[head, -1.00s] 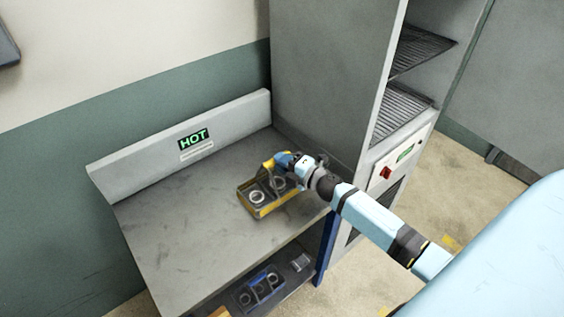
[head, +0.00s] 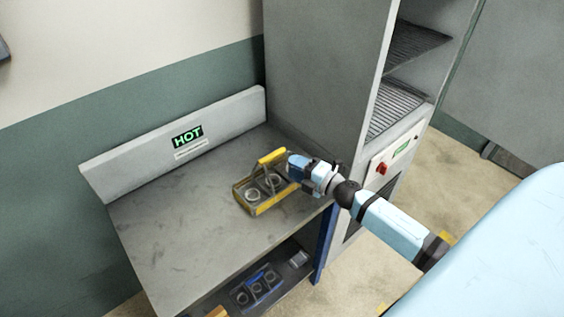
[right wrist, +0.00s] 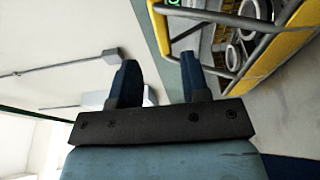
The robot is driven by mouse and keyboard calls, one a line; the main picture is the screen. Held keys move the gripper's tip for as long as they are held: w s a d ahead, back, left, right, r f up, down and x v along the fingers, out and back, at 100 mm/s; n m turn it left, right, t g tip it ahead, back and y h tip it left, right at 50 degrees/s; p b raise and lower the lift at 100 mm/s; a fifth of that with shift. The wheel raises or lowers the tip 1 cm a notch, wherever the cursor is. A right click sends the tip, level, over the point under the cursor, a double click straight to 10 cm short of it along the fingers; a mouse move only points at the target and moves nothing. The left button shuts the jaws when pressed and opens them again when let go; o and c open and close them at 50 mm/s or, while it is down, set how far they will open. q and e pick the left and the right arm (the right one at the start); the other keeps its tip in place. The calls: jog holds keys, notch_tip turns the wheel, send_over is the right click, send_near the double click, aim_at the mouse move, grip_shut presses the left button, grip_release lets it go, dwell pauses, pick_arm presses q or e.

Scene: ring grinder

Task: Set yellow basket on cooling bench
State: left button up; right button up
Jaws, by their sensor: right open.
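The yellow basket (head: 266,207) stands upright on the grey top of the cooling bench (head: 190,235), near its right end. It holds metal rings, and its yellow handle bar (head: 271,157) stands above them. My right gripper (head: 292,163) is open and empty, just right of the handle and apart from it. In the right wrist view the two dark blue fingers (right wrist: 158,85) are spread with nothing between them. The basket (right wrist: 275,60) shows there beyond the fingers at upper right. My left gripper is in no view.
A lit HOT sign (head: 187,136) is on the bench's back panel. A tall grey cabinet with wire racks (head: 398,108) stands close on the right. A blue bin (head: 262,284) with rings sits on the lower shelf. The bench top left of the basket is clear.

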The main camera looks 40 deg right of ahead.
jog(key=v, duration=0.5)
jog(key=s+a+f+m+g+h, duration=0.1)
jog(key=s+a+f+m+g, duration=0.2)
jog(key=s+a+f+m, duration=0.4)
jog(key=s+a+f+m+g+h, duration=0.1)
jog(key=s+a+f+m+g, duration=0.2)
jog(key=s+a+f+m, duration=0.4)
jog(key=s+a+m, duration=0.2)
jog(key=a+m, duration=0.2)
jog(key=a, duration=0.3)
jog(key=shift+m+b, duration=0.4)
jog(key=shift+r, duration=0.1)
notch_tip(320, 180, up, 2)
jog(key=p, duration=0.2)
jog(key=shift+s+d+r+h+p, duration=0.1)
jog(key=shift+d+h+p, duration=0.1)
jog(key=shift+h+p, duration=0.1)
